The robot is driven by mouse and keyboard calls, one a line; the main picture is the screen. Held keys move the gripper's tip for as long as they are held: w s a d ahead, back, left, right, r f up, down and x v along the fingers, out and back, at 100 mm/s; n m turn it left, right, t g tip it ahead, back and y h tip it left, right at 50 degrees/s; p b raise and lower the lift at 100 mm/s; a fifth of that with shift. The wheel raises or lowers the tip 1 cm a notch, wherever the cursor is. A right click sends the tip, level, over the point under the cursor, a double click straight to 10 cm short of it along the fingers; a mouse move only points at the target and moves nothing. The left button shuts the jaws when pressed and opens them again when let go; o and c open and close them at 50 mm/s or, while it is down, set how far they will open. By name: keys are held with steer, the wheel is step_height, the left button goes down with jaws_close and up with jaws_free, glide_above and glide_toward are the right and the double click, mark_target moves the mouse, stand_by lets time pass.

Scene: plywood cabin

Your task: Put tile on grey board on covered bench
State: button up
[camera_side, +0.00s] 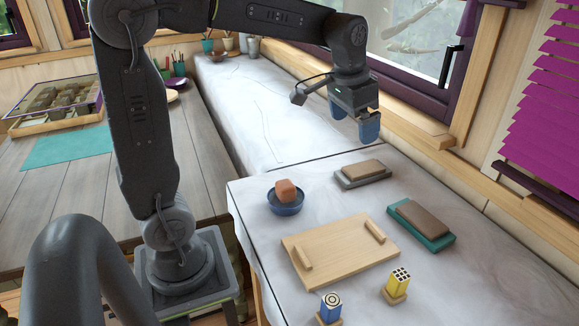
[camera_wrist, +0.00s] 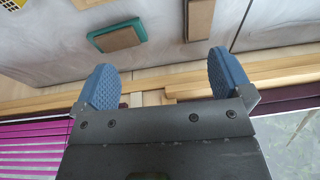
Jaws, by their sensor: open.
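A grey board (camera_side: 344,182) lies on the cloth-covered bench (camera_side: 250,235) near the window side, with a flat brown slab (camera_side: 364,168) on it. A second brown slab (camera_side: 424,217) lies on a teal board (camera_side: 440,243) to its right. I cannot tell which slab, if either, is the task's tile. My gripper (camera_side: 367,122) is open and empty, above and behind the grey board, near the sill. In the wrist view my gripper's blue fingers (camera_wrist: 163,75) are wide apart. The slab on teal (camera_wrist: 115,37) and the slab on grey (camera_wrist: 200,18) show beyond them.
A wooden tray (camera_side: 340,258) with two raised end bars lies mid-bench. A blue bowl (camera_side: 286,207) holds a reddish-brown block (camera_side: 286,191). A yellow patterned block (camera_side: 398,281) and a blue-and-yellow block (camera_side: 330,307) stand at the front. The window sill (camera_side: 420,133) borders the bench.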

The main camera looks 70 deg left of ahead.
steer(key=s+d+f+t, duration=0.1)
steer(key=s+d, duration=0.2)
steer(key=s, duration=0.5)
steer(key=s+d+f+t, duration=0.2)
steer(key=s+d, duration=0.1)
steer(key=s, duration=0.6)
steer(key=shift+s+d, duration=0.15)
steer(key=shift+s, duration=0.05)
